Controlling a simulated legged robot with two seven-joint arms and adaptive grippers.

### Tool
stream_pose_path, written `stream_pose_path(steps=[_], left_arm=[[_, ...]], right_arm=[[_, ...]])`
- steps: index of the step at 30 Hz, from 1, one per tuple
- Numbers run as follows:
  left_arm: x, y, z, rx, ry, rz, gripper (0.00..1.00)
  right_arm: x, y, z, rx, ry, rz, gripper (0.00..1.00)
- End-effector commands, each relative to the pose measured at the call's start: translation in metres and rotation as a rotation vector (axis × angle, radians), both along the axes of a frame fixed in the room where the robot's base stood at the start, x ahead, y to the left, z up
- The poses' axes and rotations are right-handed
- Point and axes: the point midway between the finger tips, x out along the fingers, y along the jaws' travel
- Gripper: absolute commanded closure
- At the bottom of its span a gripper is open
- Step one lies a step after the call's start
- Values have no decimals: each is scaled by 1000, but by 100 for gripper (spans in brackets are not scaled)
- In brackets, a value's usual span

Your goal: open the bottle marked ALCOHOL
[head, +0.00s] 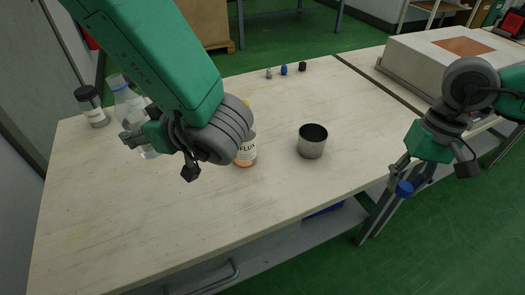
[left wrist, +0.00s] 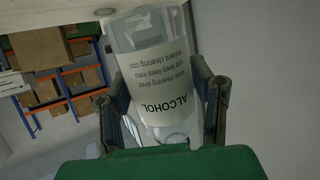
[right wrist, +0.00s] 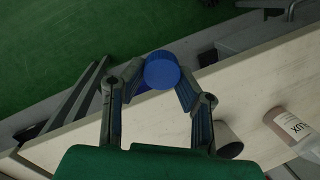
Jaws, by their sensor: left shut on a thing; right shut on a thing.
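The clear bottle marked ALCOHOL (head: 127,103) is at the left of the table, partly hidden by my left arm. Its white label (left wrist: 160,85) reads upside down in the left wrist view. My left gripper (head: 138,140) is shut on the bottle, with a finger on each side. I cannot tell whether its base touches the table. A blue cap (head: 405,188) is in my right gripper (head: 402,180), away from the bottle and past the table's front edge. The right wrist view shows the cap (right wrist: 161,71) between the two fingertips.
A dark-lidded jar (head: 93,107) stands left of the bottle. The FLUX bottle (head: 246,152) is partly behind my left arm. A metal cup (head: 312,147) stands mid-table. Several small items, one blue (head: 284,70), sit at the back. A grey box (head: 420,62) is at right. The front left tabletop is clear.

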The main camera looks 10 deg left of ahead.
Motion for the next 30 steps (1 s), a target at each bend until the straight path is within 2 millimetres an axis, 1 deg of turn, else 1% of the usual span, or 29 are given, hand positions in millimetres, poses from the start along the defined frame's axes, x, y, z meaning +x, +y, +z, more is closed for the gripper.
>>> stream_pose_path(steps=[4,14,17,24,28,30], left_arm=[[-5,-2,2,-1,-2,32,100],[-4,-2,-1,-1,2,34,100],[-4,-2,-9,0,3,35,100],[-5,-3,-46,1,5,33,100],[-5,-2,-56,0,2,34,100],[-5,-2,-66,0,4,33,100]], right_arm=[[0,1,0,-1,0,1,100],[1,1,-1,-1,1,0,100],[1,0,-4,-1,2,0,100],[1,0,-16,0,2,0,100],[1,0,-19,0,1,0,100],[1,0,-22,0,1,0,100]])
